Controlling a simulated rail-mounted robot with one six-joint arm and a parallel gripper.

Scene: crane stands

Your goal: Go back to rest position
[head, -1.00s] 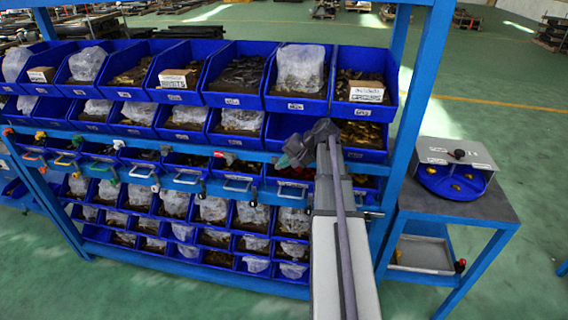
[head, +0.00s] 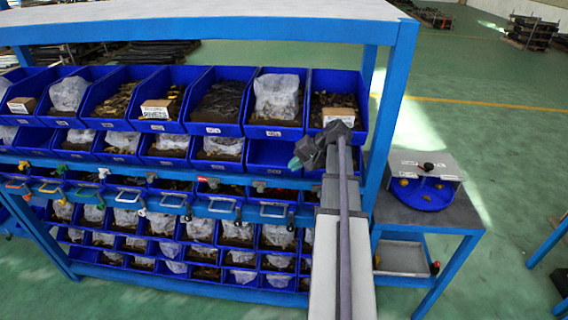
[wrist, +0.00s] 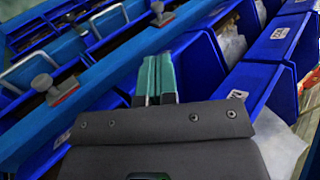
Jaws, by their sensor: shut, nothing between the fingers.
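My gripper (wrist: 157,80) shows in the wrist view with its two green fingers side by side, shut and empty. In the head view my gripper (head: 294,163) is at the end of my arm, in front of the shelf rack, close to the second row of blue bins. An empty-looking blue bin (head: 268,154) lies just behind and left of it. From the head view I cannot tell whether the gripper touches any bin.
The blue rack (head: 385,95) holds rows of blue bins with bagged and loose parts. Drawers with metal handles (head: 272,211) run below. A side table (head: 455,212) with a blue round tray (head: 425,200) stands at right. Green floor (head: 480,120) is open beyond.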

